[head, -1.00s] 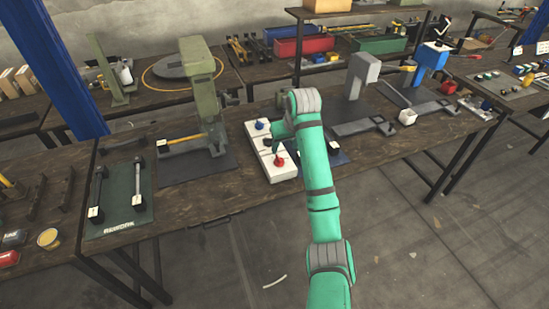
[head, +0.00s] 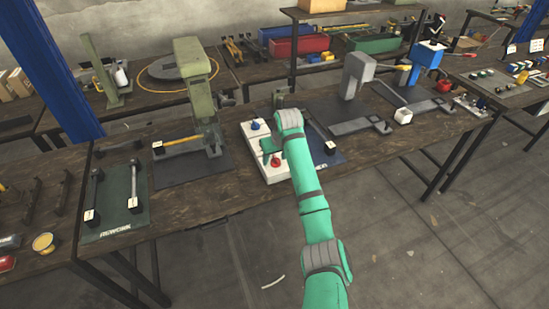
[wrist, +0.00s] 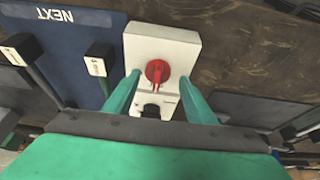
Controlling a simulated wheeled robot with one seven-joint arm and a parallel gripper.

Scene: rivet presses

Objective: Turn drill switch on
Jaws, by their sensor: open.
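Labels are too small to read, so I cannot tell which is the drill switch. My gripper (wrist: 159,76) is open, its green fingers appearing either side of the red knob; contact is unclear. In the head view my arm hides part of the box.
A blue mat (wrist: 70,35) marked NEXT lies beside the box, with black-and-white-ended pieces on it. A green press (head: 200,90) stands left of the box and a grey press (head: 357,75) to its right. A rework mat (head: 117,205) lies further left.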

